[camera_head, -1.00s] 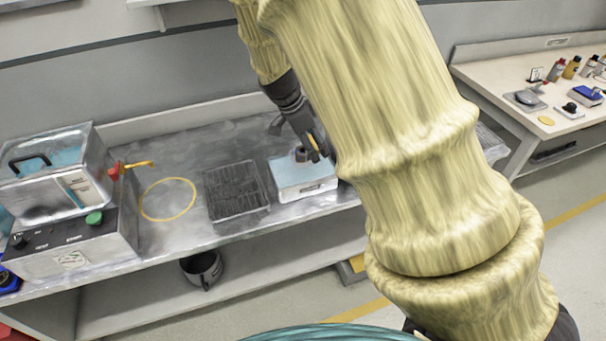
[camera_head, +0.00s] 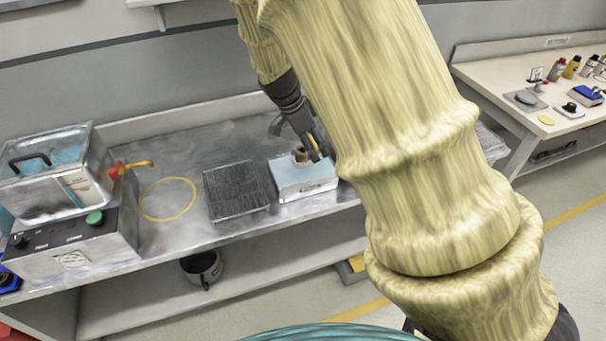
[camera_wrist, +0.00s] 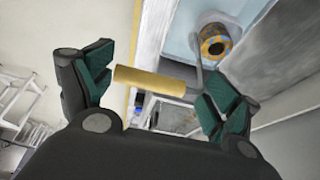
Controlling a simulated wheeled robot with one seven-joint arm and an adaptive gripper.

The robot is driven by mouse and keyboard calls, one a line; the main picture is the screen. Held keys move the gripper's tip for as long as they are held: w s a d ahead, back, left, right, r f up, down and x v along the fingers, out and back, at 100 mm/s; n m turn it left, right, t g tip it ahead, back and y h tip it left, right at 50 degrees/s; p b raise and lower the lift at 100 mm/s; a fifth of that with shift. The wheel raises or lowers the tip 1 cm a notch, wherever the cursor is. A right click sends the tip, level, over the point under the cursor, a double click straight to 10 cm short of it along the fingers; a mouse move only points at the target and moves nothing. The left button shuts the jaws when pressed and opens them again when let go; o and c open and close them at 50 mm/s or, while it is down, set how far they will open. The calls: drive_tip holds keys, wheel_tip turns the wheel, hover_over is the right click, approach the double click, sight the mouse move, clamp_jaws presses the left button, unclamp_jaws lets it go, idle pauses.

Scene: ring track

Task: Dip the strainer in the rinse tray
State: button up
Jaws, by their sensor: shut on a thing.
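The rinse tray (camera_head: 304,190) is a pale, box-shaped tray holding light blue liquid, on the bench right of the dark rack. The strainer (camera_head: 299,154) is a small round cup, partly hidden by my gripper, at the liquid in the tray. The wrist view shows the strainer's round mouth (camera_wrist: 214,46), yellow-brown and dark inside, over the blue. A tan cylindrical handle (camera_wrist: 150,81) lies between my fingers. My gripper (camera_head: 316,148) is shut on the strainer, just above the tray. How deep the cup sits is unclear.
A dark wire rack (camera_head: 236,190) and a yellow ring (camera_head: 168,199) lie left of the tray. A steel bath (camera_head: 48,175) with a red-and-yellow lever stands farther left. A pot (camera_head: 202,268) sits on the lower shelf. A second bench (camera_head: 505,80) stands right.

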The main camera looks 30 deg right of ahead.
drive_tip(key=shift+r+p, duration=1.45)
drive_tip(key=shift+r, duration=0.6)
